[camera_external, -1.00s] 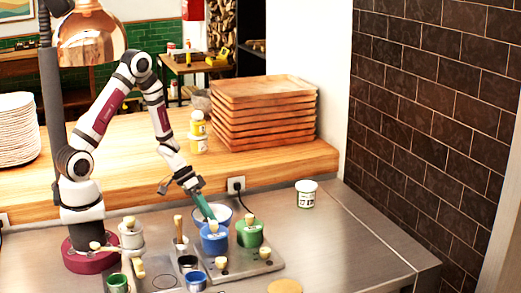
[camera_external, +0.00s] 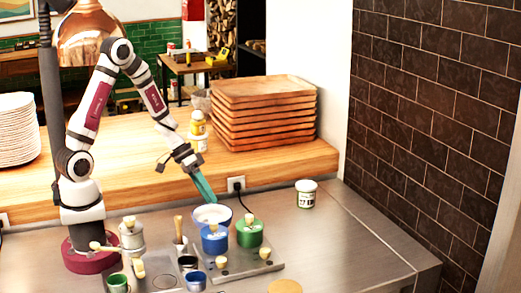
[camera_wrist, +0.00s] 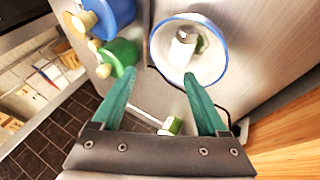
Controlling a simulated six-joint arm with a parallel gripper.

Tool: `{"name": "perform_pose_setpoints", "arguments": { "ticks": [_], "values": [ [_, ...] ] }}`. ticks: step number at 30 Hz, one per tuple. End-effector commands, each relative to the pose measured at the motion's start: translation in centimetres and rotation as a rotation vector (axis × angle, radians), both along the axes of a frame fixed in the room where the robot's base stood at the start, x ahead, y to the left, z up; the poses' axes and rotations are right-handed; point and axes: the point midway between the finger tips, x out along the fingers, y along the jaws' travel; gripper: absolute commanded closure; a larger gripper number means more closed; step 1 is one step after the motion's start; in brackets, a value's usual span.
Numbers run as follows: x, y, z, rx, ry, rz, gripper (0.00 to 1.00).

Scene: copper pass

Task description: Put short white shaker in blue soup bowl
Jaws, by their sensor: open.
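The blue soup bowl (camera_external: 226,221), white inside with a blue rim, sits on the steel counter behind the blue pot; it also shows in the wrist view (camera_wrist: 160,62). The short white shaker (camera_wrist: 183,52), with a grey top, is inside the bowl in the wrist view. I cannot tell whether it stands upright or leans. In the external view I cannot make it out. My gripper (camera_wrist: 160,75) has teal fingers spread apart with nothing between them. In the external view my gripper (camera_external: 209,199) is just above the bowl, fingers pointing down and slightly right.
A blue pot (camera_external: 214,238) and a green pot (camera_external: 249,232) with wooden knobs stand close in front of the bowl. Stacked wooden trays (camera_external: 263,115) are behind. The counter's right side is clear.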

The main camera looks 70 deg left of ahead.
Motion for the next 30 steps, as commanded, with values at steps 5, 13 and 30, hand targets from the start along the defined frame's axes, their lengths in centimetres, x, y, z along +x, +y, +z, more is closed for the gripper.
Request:
{"name": "perform_pose_setpoints", "arguments": {
  "ticks": [5,13,30],
  "values": [
    [-1.4,-2.6,2.6,-0.001,0.001,-0.102,0.24],
    [-18.7,-5.5,10.9,0.385,0.262,-0.572,0.24],
    [-22.9,-0.4,12.7,0.691,0.338,-0.541,0.24]
  ]
}}
